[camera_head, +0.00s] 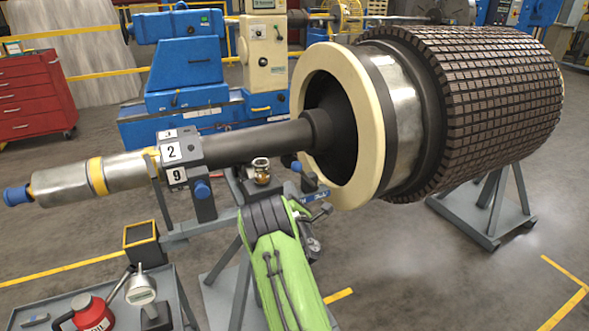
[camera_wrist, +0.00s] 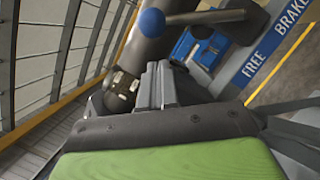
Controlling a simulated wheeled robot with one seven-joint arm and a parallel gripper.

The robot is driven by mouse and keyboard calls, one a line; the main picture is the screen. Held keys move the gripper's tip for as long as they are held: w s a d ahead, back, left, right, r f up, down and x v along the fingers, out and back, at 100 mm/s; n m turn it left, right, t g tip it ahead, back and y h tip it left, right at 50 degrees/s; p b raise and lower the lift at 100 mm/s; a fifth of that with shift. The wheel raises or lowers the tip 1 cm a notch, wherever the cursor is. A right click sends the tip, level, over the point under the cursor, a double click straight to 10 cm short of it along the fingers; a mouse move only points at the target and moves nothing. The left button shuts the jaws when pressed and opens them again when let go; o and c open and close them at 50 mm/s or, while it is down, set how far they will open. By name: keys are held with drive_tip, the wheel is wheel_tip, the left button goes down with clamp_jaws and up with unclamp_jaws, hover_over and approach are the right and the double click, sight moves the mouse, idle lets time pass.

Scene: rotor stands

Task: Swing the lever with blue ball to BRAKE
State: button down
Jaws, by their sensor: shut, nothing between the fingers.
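The lever's blue ball (camera_head: 296,167) shows in the head view just below the rotor shaft, left of the cream ring. In the wrist view, the blue ball (camera_wrist: 151,22) is at the top, on a grey lever arm (camera_wrist: 205,17) running right. A blue plate (camera_wrist: 275,45) reads FREE at its lower part and BRAKE at its upper right. My gripper (camera_wrist: 160,75) is shut and empty, with a gap in the picture between its tips and the ball. In the head view my gripper (camera_head: 322,211) is small and partly hidden, below the ball; contact is unclear.
The rotor shaft (camera_head: 250,142) and cream ring (camera_head: 338,125) are close above and right. A bearing block (camera_head: 185,160) with number tags stands left. A cart (camera_head: 60,312) with a red oil can (camera_head: 92,313) is at lower left. Floor at lower right is open.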

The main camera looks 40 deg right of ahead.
sight(305, 177)
drive_tip(key=shift+w+d+r+p, duration=0.2)
drive_tip(key=shift+d+r+p, duration=0.25)
drive_tip(key=shift+d+p, duration=0.15)
drive_tip(key=shift+w+d+r+p, duration=0.15)
drive_tip(key=shift+d+r+p, duration=0.3)
drive_tip(key=shift+d, duration=0.15)
